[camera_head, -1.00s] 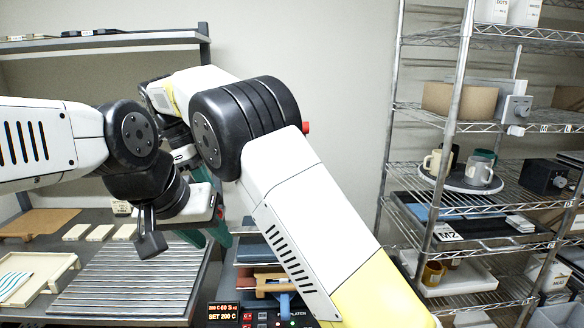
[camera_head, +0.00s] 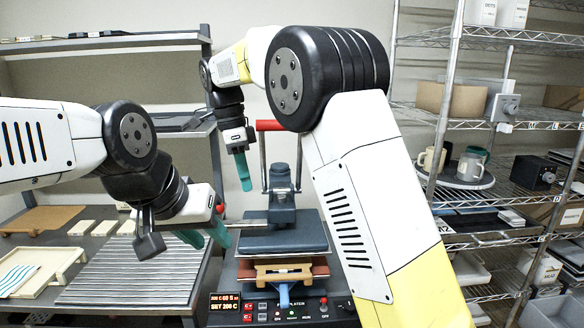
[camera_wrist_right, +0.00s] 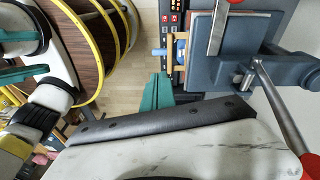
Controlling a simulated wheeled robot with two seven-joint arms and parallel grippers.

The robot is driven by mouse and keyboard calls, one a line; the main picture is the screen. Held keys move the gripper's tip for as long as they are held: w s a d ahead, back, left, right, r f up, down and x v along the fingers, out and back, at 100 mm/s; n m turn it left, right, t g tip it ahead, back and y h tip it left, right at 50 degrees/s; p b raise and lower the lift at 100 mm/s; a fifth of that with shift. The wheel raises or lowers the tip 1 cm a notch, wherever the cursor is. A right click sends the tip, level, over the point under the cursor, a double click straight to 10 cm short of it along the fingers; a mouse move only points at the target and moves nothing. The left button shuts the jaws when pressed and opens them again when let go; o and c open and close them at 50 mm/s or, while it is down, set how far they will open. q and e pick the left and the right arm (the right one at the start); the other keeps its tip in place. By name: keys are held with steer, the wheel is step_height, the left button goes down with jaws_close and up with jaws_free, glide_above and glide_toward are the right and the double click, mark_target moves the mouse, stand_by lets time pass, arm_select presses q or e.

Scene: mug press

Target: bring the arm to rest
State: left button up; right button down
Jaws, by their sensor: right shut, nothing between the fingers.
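My right gripper (camera_head: 244,182) hangs in front of the back wall, left of the press's red handle (camera_head: 268,125). Its teal fingers point down, shut and empty. They also show in the right wrist view (camera_wrist_right: 157,92), with nothing between them.
A wire shelf (camera_head: 462,130) at the right holds mugs (camera_head: 470,165) on a round tray, and boxes. A cream tray (camera_head: 38,272), a brown board (camera_head: 45,220) and small pale blocks (camera_head: 82,228) lie on the left bench. A grey shelf (camera_head: 110,40) runs above that bench.

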steer(key=s+d+r+n+t+y, duration=0.15)
steer(key=s+d+n, duration=0.25)
steer(key=d, duration=0.5)
steer(key=s+d+r+n+t+y, duration=0.1)
steer(key=s+d+r+n+y, duration=0.2)
steer(key=d, duration=0.6)
steer(key=s+d+f+n+t, duration=0.2)
steer(key=s+d+f+n, duration=0.1)
steer(key=s, duration=0.4)
steer(key=s+d+f+n+t, duration=0.2)
steer(key=s+d+f+n, duration=0.1)
steer(key=s+d+n, duration=0.1)
steer(key=s+n, duration=0.1)
steer(key=s, duration=0.1)
steer(key=shift+s+d+f+n, duration=0.15)
steer(key=shift+s+f+n, duration=0.1)
steer(key=shift+s+n, duration=0.1)
